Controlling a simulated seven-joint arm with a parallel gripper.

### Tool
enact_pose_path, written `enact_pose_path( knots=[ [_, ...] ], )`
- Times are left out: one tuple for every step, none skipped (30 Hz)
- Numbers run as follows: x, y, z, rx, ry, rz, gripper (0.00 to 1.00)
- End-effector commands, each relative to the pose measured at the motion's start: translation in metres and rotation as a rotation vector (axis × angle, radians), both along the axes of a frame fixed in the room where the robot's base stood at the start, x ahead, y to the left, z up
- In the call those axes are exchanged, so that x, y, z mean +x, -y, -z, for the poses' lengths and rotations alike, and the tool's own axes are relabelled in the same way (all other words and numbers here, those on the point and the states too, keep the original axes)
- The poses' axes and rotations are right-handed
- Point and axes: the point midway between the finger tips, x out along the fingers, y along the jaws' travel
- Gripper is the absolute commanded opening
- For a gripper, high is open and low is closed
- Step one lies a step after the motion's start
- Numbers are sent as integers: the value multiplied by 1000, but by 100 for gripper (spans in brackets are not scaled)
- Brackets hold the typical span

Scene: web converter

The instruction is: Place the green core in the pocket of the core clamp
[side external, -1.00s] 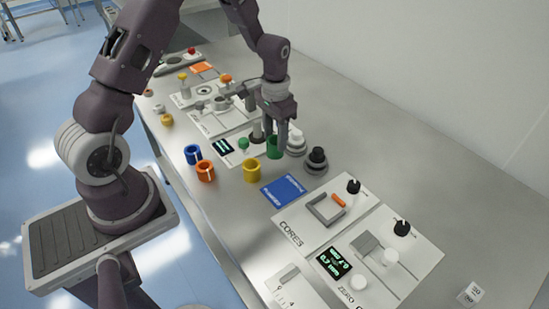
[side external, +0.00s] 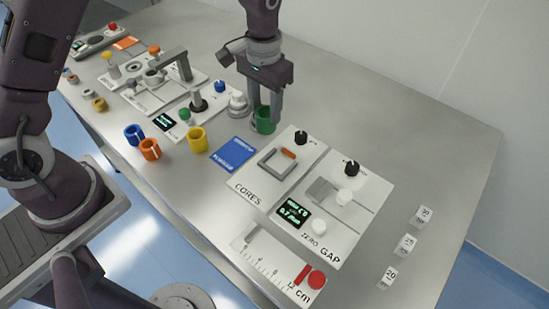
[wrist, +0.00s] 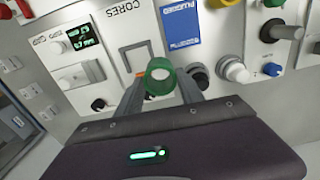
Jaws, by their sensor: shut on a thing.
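My gripper (side external: 263,122) is shut on the green core (side external: 264,126), a short hollow cylinder held upright between the fingers. In the wrist view the green core (wrist: 151,82) sits between the fingertips, with its opening facing the camera. The core clamp (side external: 265,170) is a grey square frame on the white CORES panel, with an orange piece (side external: 288,153) at its far side. It also shows in the wrist view (wrist: 123,60), just beyond the core to the upper left. The core is apart from the clamp, beyond the panel's far-left edge. The pocket looks empty.
Blue (side external: 134,133), orange (side external: 150,149) and yellow (side external: 197,140) cores stand on the table left of the blue mat (side external: 233,154). A black knob (side external: 301,138) stands beside the clamp. The GAP panel (side external: 334,222) lies to its right. A white knob (side external: 237,105) is close left of my gripper.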

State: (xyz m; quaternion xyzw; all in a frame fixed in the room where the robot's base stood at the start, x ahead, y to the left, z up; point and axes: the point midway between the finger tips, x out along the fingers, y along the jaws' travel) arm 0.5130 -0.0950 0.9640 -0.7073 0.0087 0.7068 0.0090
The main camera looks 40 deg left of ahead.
Motion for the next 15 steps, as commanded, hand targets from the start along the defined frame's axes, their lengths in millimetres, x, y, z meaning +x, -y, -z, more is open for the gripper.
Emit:
enact_pose_path(
  knots=[
    [-2, 19, -5, 0, 1, 10, 10],
    [-4, 28, -7, 0, 2, 10, 10],
    [-6, 37, -9, 0, 1, 10, 10],
    [-7, 43, -10, 0, 0, 9, 10],
    [-8, 46, -10, 0, -2, 8, 10],
    [-9, 49, -5, 1, -3, 8, 10],
    [-10, 51, 1, 1, -4, 7, 10],
    [-10, 51, 9, 1, -7, 6, 10],
    [-10, 51, 19, 1, -7, 5, 10],
    [-10, 51, 27, 1, -7, 5, 10],
    [-10, 51, 33, 1, -6, 5, 10],
    [-10, 51, 40, 1, -6, 6, 10],
    [-10, 51, 44, 0, -4, 6, 10],
    [-10, 51, 48, 0, -4, 6, 10],
    [-9, 51, 53, 0, -3, 6, 10]
  ],
)
